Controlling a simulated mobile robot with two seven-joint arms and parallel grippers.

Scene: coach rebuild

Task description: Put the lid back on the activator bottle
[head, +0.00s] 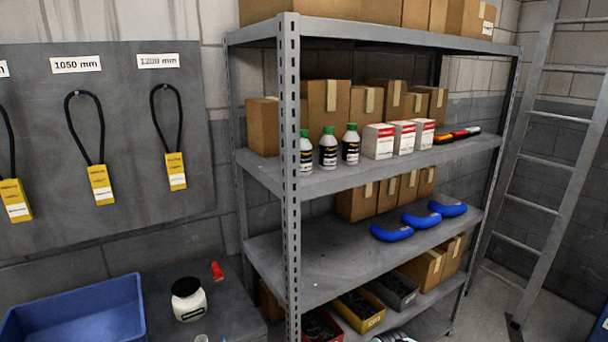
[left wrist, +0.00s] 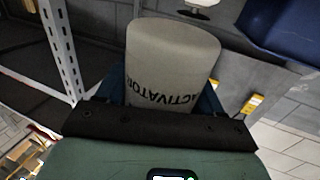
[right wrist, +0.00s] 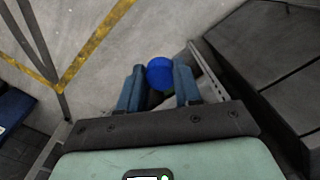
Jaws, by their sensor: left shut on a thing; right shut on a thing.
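The activator bottle (left wrist: 172,50) is a pale grey cylinder with dark "ACTIVATOR" lettering, seen upside down in the left wrist view. My left gripper (left wrist: 165,90) is shut on it, with a blue finger at each side. Its opening does not show. A round blue lid (right wrist: 160,73) is in the right wrist view. My right gripper (right wrist: 159,84) is shut on it, one blue finger on each side. The lid and the bottle are in separate views, and no contact between them shows. Neither gripper can be made out in the head view.
A blue bin (head: 75,312) and a white jar with a black lid (head: 188,300) stand on the grey bench at lower left, near a small red object (head: 217,270). A metal shelf (head: 340,180) with boxes and bottles stands to the right; a ladder (head: 560,150) leans beyond it.

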